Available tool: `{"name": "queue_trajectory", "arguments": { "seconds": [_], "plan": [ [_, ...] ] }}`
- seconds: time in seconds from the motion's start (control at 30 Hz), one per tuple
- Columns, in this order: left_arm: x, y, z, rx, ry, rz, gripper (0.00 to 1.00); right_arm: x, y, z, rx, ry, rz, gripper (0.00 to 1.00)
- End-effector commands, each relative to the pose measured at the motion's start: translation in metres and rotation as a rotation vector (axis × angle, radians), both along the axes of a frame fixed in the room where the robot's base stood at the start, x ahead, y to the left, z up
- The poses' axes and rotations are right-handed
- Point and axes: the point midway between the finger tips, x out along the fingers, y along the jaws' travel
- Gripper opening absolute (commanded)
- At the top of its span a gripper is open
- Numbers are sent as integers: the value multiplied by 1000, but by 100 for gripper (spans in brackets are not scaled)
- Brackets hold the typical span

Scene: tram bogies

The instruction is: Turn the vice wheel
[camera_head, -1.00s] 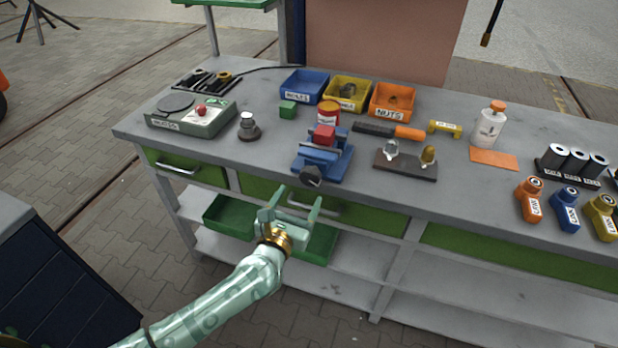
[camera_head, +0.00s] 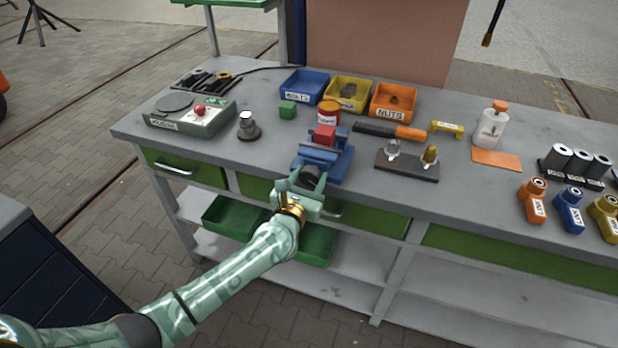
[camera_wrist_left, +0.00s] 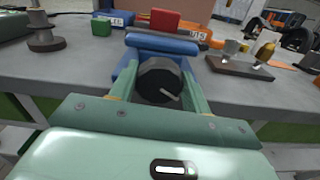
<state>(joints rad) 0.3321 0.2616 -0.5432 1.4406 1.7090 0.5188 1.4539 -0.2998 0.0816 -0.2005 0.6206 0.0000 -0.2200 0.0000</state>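The blue vice (camera_head: 325,156) stands at the front edge of the bench with a red block (camera_head: 325,135) at its jaws. Its dark round wheel (camera_head: 310,174) faces the front; in the left wrist view the wheel (camera_wrist_left: 158,80) shows a small light handle. My left gripper (camera_head: 305,180) is at the wheel, with one green finger on each side of it. In the left wrist view the fingers (camera_wrist_left: 158,88) stand apart around the wheel; I cannot tell whether they touch it. My right gripper is not in view.
The bench (camera_head: 230,160) carries a grey-green device (camera_head: 190,117) and a dark knobbed weight (camera_head: 248,128) left of the vice. A dark stand (camera_head: 407,166) with two bulbs is to its right. Blue, yellow and orange bins (camera_head: 394,99) stand behind. Green drawers lie below the bench top.

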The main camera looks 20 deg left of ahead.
Motion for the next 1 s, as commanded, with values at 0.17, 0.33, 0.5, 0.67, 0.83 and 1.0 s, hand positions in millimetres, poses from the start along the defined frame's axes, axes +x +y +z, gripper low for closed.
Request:
{"name": "queue_trajectory", "arguments": {
  "seconds": [0.17,0.33,0.5,0.67,0.83,1.0],
  "plan": [
    [0,0,0,11,0,-1,25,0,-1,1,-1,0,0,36],
    [0,0,1,59,-1,-1,25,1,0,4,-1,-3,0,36],
    [0,-1,2,161,-5,-1,25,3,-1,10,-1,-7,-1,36],
    [0,-2,2,297,-10,-1,25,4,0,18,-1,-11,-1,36],
    [-1,-3,1,459,-14,-1,25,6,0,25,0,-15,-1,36],
    [0,-3,1,623,-21,-1,25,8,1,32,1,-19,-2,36]
  ]
}}
